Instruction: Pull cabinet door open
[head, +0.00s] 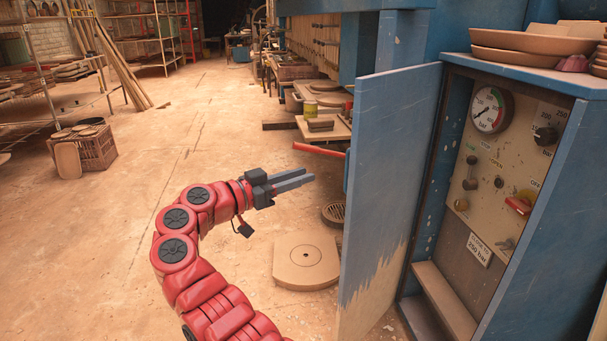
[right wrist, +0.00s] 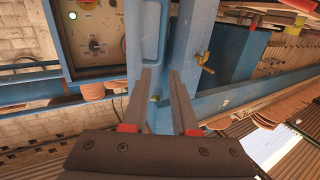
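The blue cabinet door (head: 385,170) stands wide open in the head view, its lower part worn to bare beige. The cabinet's control panel (head: 500,160) shows to its right. My right gripper (head: 313,179) is left of the door's free edge, apart from it, fingers pointing toward it. In the right wrist view its fingers (right wrist: 160,72) are spread with nothing held between them. A blue loop like a door handle (right wrist: 150,35) shows just beyond the fingertips; in the head view the door mostly hides it. My left gripper is not in view.
A red bar (head: 318,150) sticks out behind the door. A square plate with a disc (head: 306,260) lies on the floor below my right gripper. Stacked brown dishes (head: 525,42) sit on the cabinet top. The floor (head: 130,220) at left is largely clear.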

